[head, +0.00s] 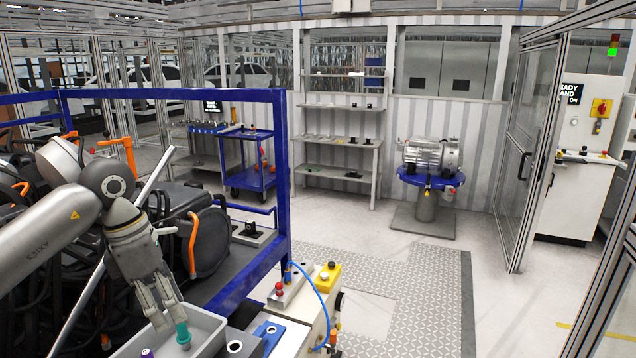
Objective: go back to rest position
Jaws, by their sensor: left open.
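My left gripper (163,311) hangs at the lower left with its fingers pointing down, open. A small teal peg-like part (183,336) shows just beside and below its fingertips, over a grey tray (205,318). I cannot tell whether the fingers touch it. My left arm (45,240) reaches in from the left edge. My right gripper is out of view. The drive unit, a silver motor-like body (432,153), sits on a blue round stand (430,180) at the back right.
A blue-framed rack (284,170) with black parts and orange hoses stands close to my left arm. A small bench with a red and a yellow button box (328,271) is at the lower middle. Floor beyond is open, with a fenced door (524,150) and control cabinet (580,195) at right.

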